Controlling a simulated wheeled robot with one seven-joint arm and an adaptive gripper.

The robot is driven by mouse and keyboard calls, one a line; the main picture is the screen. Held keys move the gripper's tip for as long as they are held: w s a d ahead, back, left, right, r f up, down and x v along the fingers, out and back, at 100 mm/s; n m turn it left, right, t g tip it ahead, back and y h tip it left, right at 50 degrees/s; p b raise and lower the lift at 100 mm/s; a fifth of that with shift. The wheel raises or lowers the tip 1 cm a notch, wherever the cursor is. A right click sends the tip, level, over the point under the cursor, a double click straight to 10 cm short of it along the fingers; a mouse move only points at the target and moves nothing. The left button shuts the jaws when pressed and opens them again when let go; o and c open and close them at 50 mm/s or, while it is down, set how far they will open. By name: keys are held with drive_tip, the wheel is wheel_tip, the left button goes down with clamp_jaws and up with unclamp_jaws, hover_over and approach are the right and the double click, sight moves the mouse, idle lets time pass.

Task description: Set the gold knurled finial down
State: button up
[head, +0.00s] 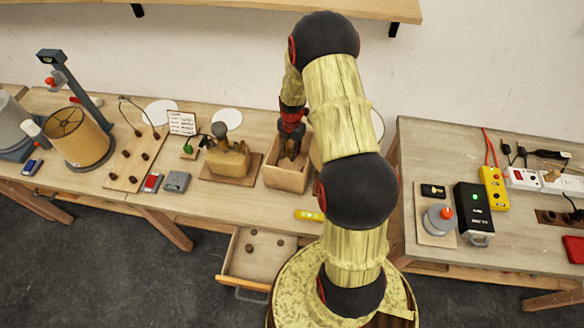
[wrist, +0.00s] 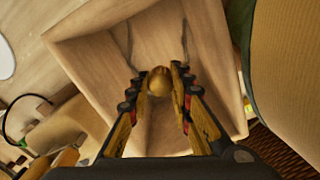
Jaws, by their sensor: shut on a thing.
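The gold finial (wrist: 159,82) shows as a small rounded gold piece between my fingertips in the wrist view. My gripper (wrist: 158,80) is shut on it. The finial and fingertips are over the inside of an open wooden box (wrist: 75,50), whose floor lies below them. In the head view my gripper (head: 290,152) points down into the wooden box (head: 287,178) on the bench. The finial cannot be made out there. I cannot tell how high it is above the box floor.
Left of the box, a wooden block fixture (head: 228,163) stands on the bench. Further left are a pegboard (head: 131,163) and a lampshade (head: 76,138). An open drawer (head: 257,260) holds several small round pieces. A yellow level (head: 309,215) lies near the front edge.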

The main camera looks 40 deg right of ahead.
sight(291, 165)
wheel_tip(291, 165, down, 9)
drive_tip(key=shift+s+f, duration=0.1)
idle(0.4)
drive_tip(key=shift+f, duration=0.2)
drive_tip(key=o, duration=0.7)
drive_tip(key=shift+r, duration=0.1)
drive_tip(key=shift+r, duration=0.1)
